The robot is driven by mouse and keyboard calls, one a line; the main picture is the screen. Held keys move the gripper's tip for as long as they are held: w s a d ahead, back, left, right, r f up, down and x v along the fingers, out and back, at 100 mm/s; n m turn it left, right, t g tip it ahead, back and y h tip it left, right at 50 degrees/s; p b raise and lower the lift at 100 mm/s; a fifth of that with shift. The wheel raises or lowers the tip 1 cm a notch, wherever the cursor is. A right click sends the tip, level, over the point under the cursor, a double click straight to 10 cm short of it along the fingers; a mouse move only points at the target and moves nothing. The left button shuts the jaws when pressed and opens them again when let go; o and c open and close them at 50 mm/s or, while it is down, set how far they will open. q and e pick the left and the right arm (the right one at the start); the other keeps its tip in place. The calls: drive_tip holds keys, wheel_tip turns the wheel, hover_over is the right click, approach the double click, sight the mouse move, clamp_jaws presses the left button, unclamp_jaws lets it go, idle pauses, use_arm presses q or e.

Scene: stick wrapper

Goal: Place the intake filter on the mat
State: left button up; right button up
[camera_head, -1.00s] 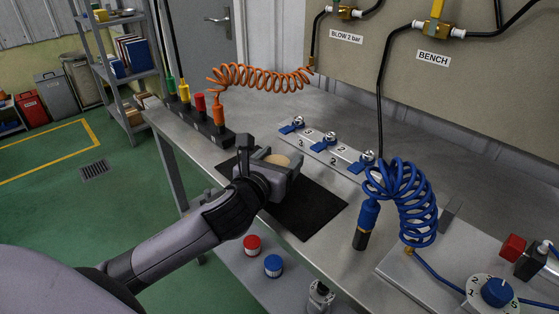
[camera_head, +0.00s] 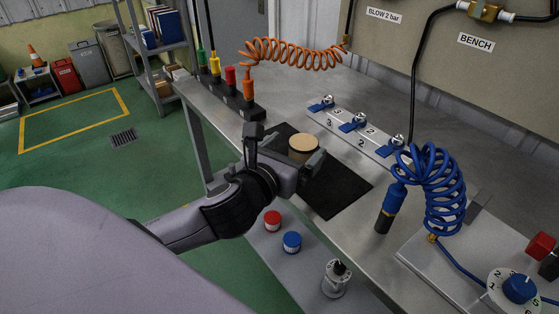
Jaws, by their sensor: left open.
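The intake filter, which I take to be the round tan-topped piece (camera_head: 303,143), stands upright on the black mat (camera_head: 335,194), towards its far part. Its dark lower side is partly hidden by my gripper. My left gripper (camera_head: 284,148) is open, with its fingers apart on the near side of the filter. I cannot tell whether a finger still touches it. The near left part of the mat is hidden by the gripper. My right gripper is not in view.
A hose rack (camera_head: 230,96) stands left of the mat, and a numbered valve strip (camera_head: 353,132) behind it. A blue coiled hose (camera_head: 441,190) is at the right. The mat's front right is bare.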

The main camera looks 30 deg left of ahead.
use_arm(q)
drive_tip(key=s, duration=0.4)
drive_tip(key=s+r, duration=0.1)
drive_tip(key=s, duration=0.1)
drive_tip(key=shift+d, duration=0.2)
